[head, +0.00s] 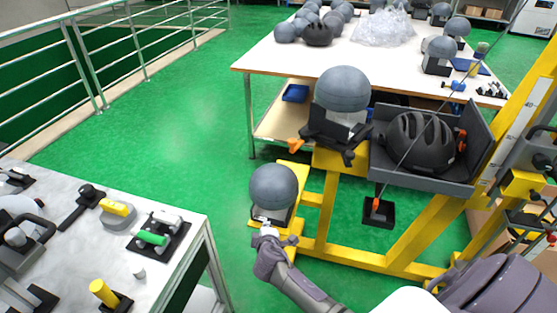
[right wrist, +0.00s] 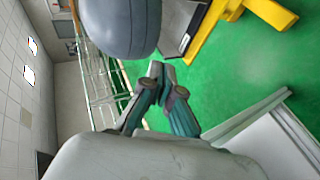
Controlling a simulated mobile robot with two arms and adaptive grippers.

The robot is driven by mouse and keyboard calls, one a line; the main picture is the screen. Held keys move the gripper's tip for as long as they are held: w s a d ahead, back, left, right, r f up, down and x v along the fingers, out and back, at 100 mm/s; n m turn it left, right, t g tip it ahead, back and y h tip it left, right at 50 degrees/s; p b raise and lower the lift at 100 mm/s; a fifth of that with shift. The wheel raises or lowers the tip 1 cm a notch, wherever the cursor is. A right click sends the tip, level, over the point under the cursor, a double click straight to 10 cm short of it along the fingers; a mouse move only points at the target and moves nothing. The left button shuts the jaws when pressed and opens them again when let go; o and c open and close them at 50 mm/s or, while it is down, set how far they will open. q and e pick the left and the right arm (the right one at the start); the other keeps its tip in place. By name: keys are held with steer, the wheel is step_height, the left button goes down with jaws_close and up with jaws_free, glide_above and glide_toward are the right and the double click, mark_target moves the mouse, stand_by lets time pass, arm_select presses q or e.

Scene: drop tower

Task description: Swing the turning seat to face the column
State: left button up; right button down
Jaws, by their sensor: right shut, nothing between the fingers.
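A yellow frame carries the column (head: 520,115), a slanted post with a scale at the right. A grey headform (head: 273,187) sits low on the frame's left, on a light grey seat (head: 272,215) over a yellow foot. Another grey headform (head: 342,89) sits higher in a black cradle (head: 335,136) with an orange lever. I cannot tell for sure which support turns. My right gripper (head: 265,230) is shut and empty, just in front of the low seat. In the right wrist view its fingertips (right wrist: 166,72) are below the headform (right wrist: 118,22), apparently apart from it. My left gripper is not in view.
A grey tray (head: 425,181) with a black helmet (head: 420,142) is fixed beside the upper headform. A tool table (head: 75,255) stands at the left, a white table (head: 290,62) with headforms behind. The green floor (head: 180,140) between is clear.

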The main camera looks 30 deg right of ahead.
steer(key=w+d+r+m+t+h+b, duration=0.1)
steer(key=w+d+r+t+h+b, duration=0.15)
steer(key=r, duration=0.85)
steer(key=w+d+r+t+h+b, duration=0.1)
steer(key=w+d+r+h, duration=0.15)
steer(key=r, duration=0.85)
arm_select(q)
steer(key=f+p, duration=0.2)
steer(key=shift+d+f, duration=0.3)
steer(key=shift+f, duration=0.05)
arm_select(e)
steer(key=w+d, duration=0.4)
steer(key=d, duration=0.3)
steer(key=shift+w+h, duration=0.3)
steer(key=shift+d+r, duration=0.1)
arm_select(q)
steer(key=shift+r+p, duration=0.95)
steer(key=shift+p, duration=0.2)
arm_select(e)
steer(key=s+d+n+t+y, duration=0.2)
steer(key=s+y, duration=0.4)
steer(key=s, duration=0.3)
steer(key=n+t, duration=0.1)
steer(key=n, duration=0.1)
steer(key=shift+d+n+y, duration=0.2)
steer(key=shift+n+y, duration=0.1)
steer(key=shift+n, duration=0.1)
